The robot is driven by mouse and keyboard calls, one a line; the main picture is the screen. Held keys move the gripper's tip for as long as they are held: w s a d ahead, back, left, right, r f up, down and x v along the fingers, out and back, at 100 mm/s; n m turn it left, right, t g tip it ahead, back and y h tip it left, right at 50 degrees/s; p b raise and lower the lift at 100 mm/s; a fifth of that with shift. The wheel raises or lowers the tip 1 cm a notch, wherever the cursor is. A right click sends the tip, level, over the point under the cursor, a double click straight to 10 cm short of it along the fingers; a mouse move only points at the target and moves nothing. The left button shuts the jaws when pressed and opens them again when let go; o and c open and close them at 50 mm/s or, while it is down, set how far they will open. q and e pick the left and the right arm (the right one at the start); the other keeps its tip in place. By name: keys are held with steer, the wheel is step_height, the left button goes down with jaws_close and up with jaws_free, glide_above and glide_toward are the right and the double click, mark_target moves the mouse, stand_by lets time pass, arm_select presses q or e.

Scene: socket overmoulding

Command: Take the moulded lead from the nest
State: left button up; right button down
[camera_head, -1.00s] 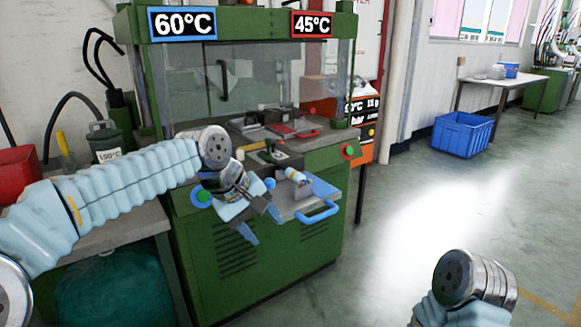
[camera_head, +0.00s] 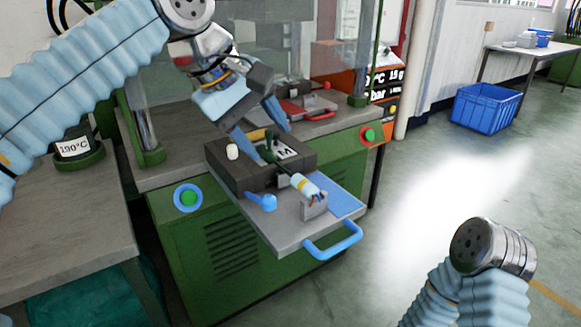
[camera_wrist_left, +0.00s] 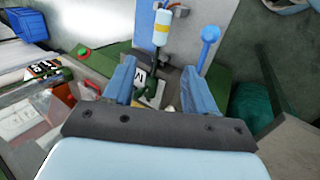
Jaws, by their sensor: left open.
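The moulded lead has a dark green moulded part (camera_head: 268,150) in the dark nest block (camera_head: 236,177), which carries an "M" label. Its white-and-yellow cylindrical end (camera_head: 304,187) rests at a small metal bracket on the slide-out tray (camera_head: 285,228). My left gripper (camera_head: 262,132) is open above the nest, its two blue fingers pointing down around the green part's area. In the left wrist view the cylindrical end (camera_wrist_left: 162,28) lies beyond the open fingers (camera_wrist_left: 160,88), and the green part shows between them. Contact cannot be told. My right gripper is out of view.
The tray has a blue handle (camera_head: 334,242) and a blue knob (camera_head: 262,202). A second, red-handled tray (camera_head: 300,108) sits deeper in the green press, behind the clear guard. A grey bench (camera_head: 60,220) stands at left. Open floor lies to the right.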

arm_select(q)
glide_above(297, 178)
steer(key=s+a, duration=0.2)
steer(key=a, duration=0.1)
step_height(297, 178, down, 5)
steer(key=b+x, duration=0.1)
steer(key=x, duration=0.5)
steer(key=shift+d, duration=0.2)
steer(key=shift+r, duration=0.1)
jaws_close()
